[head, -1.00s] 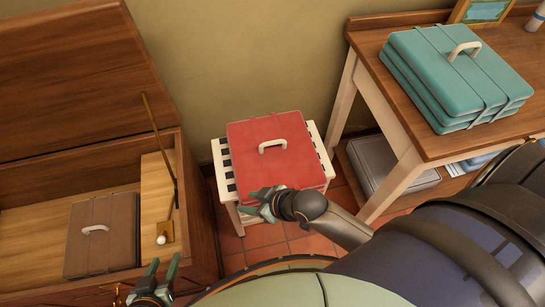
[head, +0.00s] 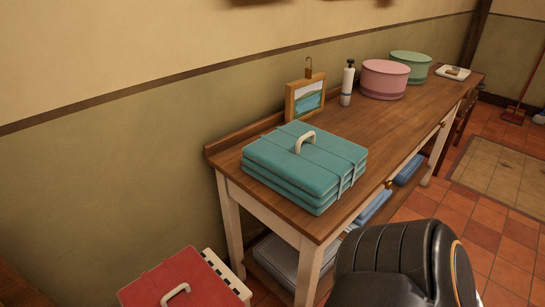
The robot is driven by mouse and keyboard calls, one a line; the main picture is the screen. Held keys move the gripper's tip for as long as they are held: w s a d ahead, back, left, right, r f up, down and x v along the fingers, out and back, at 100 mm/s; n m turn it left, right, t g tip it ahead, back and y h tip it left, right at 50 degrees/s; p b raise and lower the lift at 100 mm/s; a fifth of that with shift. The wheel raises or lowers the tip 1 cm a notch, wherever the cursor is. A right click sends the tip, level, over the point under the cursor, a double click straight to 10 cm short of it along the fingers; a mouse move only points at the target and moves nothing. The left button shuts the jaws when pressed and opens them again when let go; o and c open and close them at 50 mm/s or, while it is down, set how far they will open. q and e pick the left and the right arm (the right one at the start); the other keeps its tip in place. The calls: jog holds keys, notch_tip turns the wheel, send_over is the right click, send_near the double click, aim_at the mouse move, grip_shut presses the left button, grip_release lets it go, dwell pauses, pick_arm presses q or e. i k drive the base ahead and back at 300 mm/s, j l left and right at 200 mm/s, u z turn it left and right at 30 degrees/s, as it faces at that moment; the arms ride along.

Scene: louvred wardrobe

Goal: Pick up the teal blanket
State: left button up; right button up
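The teal blanket (head: 305,165) lies folded in a thick stack on the near left end of the wooden table. Straps run round it and a white handle (head: 306,141) stands up on its top. Nothing covers it. Neither of my grippers shows in the head view now. A dark part of my own arm or body fills the bottom right, apart from the blanket.
A framed picture (head: 305,98), a white bottle-like item (head: 347,84), a pink tub (head: 385,79) and a green tub (head: 411,66) stand behind on the table (head: 386,133). Grey and blue items lie on the lower shelf.

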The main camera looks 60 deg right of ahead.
aim_at(310, 166)
jog(key=z, duration=2.05)
